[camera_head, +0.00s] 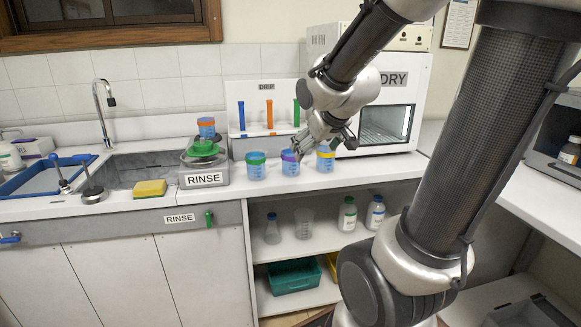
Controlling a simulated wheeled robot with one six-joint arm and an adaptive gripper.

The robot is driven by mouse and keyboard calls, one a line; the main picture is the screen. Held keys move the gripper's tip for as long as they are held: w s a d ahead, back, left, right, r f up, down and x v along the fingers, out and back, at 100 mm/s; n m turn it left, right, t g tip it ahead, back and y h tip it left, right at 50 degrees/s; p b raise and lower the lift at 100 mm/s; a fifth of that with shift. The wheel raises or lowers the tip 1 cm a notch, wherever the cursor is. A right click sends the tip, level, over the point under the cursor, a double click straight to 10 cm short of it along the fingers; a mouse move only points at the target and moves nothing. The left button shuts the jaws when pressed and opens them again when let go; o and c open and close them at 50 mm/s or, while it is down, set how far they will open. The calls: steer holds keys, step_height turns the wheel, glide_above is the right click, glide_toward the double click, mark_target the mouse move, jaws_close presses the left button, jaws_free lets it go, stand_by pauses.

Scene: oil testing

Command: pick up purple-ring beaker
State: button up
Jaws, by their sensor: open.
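The purple-ring beaker (290,166) stands upright on the counter, blue with a purple band near its top. A green-ring beaker (255,167) stands to its left and a yellow-ring beaker (325,161) to its right. My gripper (301,150) is open, just above and slightly right of the purple-ring beaker's rim, and overlaps it in the picture. I cannot tell whether the fingers touch the beaker. The gap between the fingertips is small in view and partly unclear.
The DRIP rack (265,112) stands behind the beakers. The DRY machine (386,110) is at right. A sink (135,170) and yellow sponge (150,188) lie farther left. The counter's front edge is close.

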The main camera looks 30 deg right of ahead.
mark_target(291, 163)
steer(key=w+d+f+t, duration=0.1)
steer(key=w+f+t, duration=0.1)
steer(key=w, duration=0.3)
steer(key=w+d+f+t+y, duration=0.1)
steer(key=w+f+t, duration=0.1)
steer(key=w+f, duration=0.3)
steer(key=w+d+f+n+t, duration=0.1)
steer(key=w+d+f+t, duration=0.1)
steer(key=w+f, duration=0.2)
steer(key=shift+x, duration=0.95)
steer(key=f+t, duration=0.2)
steer(key=f+t+y, duration=0.1)
steer(key=shift+s+d+f, duration=0.15)
steer(key=shift+d+f, duration=0.2)
steer(key=shift+d, duration=0.05)
steer(key=shift+s+d+f+t, duration=0.1)
steer(key=shift+s+f+t, duration=0.1)
steer(key=shift+t, duration=0.1)
steer(key=shift+m, duration=0.3)
steer(key=w, duration=0.7)
steer(key=shift+w+d+r, duration=0.1)
steer(key=shift+w+d, duration=0.1)
steer(key=shift+w, duration=0.2)
steer(key=shift+c, duration=0.2)
steer(key=c, duration=1.1)
